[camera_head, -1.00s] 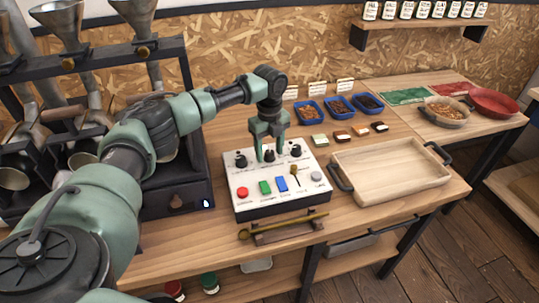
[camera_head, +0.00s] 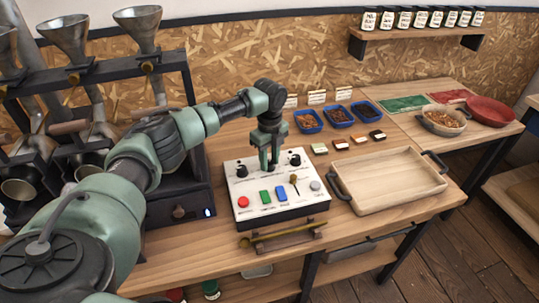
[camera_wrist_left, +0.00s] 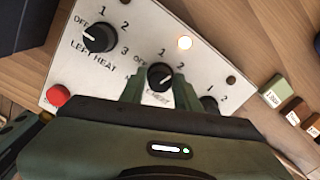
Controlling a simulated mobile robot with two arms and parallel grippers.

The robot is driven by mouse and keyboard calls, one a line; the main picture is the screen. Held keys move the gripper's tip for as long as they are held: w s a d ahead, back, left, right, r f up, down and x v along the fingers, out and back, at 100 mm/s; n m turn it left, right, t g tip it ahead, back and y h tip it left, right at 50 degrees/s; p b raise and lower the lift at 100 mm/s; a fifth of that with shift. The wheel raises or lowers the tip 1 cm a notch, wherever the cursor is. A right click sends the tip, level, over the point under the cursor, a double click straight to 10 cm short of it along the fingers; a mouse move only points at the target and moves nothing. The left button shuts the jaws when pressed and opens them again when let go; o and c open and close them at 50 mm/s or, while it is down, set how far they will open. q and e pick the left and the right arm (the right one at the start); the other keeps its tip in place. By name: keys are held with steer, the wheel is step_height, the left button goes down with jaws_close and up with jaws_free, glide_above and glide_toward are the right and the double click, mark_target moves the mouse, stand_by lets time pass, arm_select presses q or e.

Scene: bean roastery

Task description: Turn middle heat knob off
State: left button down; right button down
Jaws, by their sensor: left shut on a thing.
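The white control panel (camera_head: 262,213) sits on the wooden table. My left gripper (camera_head: 268,167) reaches down from above and is shut on the middle heat knob, which it mostly hides in the head view. In the left wrist view the black middle heat knob (camera_wrist_left: 160,76) shows between the two green fingers (camera_wrist_left: 158,92). Its exact pointer direction is hard to tell. The left heat knob (camera_wrist_left: 99,38) has its white mark toward OFF. The right knob (camera_head: 295,160) is partly hidden by my gripper in the wrist view. My right gripper is not in view.
A red button (camera_head: 243,202), a green switch (camera_head: 265,197), a blue switch (camera_head: 281,194) and a small lever (camera_head: 294,181) are on the panel's front. A lit lamp (camera_wrist_left: 184,42) shows behind the knobs. A wooden tray (camera_head: 388,181) stands to the right.

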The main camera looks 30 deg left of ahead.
arm_select(q)
steer(key=n+p, duration=0.4)
steer(key=shift+r+n, duration=0.15)
steer(key=shift+n, duration=0.15)
steer(key=n+p, duration=0.4)
steer(key=n, duration=0.1)
steer(key=n+p, duration=0.2)
steer(key=n, duration=0.2)
steer(key=n+p, duration=0.1)
steer(key=n, duration=0.1)
steer(key=shift+n+p, duration=0.3)
steer(key=shift+n, duration=0.1)
steer(key=n+p, duration=0.1)
steer(key=n, duration=0.4)
steer(key=shift+f+p, duration=0.2)
steer(key=shift+p, duration=0.2)
steer(key=c, duration=1)
jaws_free()
